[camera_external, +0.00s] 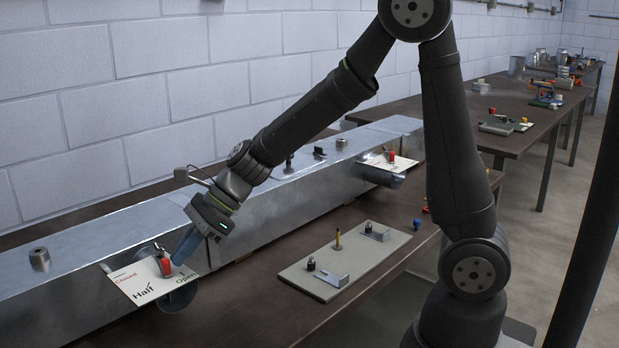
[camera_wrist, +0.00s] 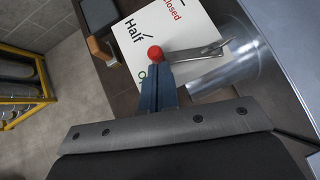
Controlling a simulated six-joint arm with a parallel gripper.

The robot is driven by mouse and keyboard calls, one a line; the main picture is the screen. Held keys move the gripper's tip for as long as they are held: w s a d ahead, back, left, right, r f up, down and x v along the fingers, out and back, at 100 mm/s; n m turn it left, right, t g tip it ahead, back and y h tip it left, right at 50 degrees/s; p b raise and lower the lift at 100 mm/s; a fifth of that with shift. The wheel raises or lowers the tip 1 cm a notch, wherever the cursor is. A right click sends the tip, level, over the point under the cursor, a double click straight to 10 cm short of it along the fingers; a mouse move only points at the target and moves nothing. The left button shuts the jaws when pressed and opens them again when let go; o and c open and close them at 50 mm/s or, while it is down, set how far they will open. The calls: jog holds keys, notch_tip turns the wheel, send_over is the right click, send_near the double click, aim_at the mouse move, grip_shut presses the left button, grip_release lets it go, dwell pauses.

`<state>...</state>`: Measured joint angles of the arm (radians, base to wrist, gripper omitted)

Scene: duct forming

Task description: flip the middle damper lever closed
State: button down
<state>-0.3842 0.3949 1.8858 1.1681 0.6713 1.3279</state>
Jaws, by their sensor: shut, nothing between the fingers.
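A damper lever with a red knob (camera_external: 164,264) stands over a white card (camera_external: 140,280) marked Closed, Half and Open, on the near side of the metal duct at left. In the wrist view the knob (camera_wrist: 155,53) is right at my fingertips, and its silver arm (camera_wrist: 200,52) runs right toward a round duct stub. There the knob lies beside the space between Half and the partly hidden Open. My gripper (camera_external: 180,254) is shut, its blue fingers (camera_wrist: 159,82) beside the knob; whether they touch it is unclear. Another red-knobbed lever (camera_external: 391,156) stands farther along the duct.
The long metal duct (camera_external: 290,195) lies along the block wall on a dark table. A grey board (camera_external: 345,262) with small brackets and pegs lies in front of it. A brown block (camera_wrist: 99,49) is near the card in the wrist view. Other tables stand at the back right.

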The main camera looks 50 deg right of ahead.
aim_at(167, 263)
jog(key=a+m+t, duration=0.1)
jog(key=a+m, duration=0.1)
jog(key=a+m+t+h, duration=0.1)
jog(key=m+t, duration=0.1)
jog(key=shift+a+r+m+h, duration=0.1)
jog(key=shift+a+m+h, duration=0.2)
jog(key=shift+a, duration=0.05)
jog(key=shift+w+a, duration=0.45)
jog(key=shift+a, duration=0.3)
jog(key=shift+w+a, duration=0.45)
jog(key=shift+a, duration=0.3)
jog(key=shift+w+a, duration=0.7)
jog(key=shift+w, duration=0.2)
jog(key=shift+w+d, duration=0.1)
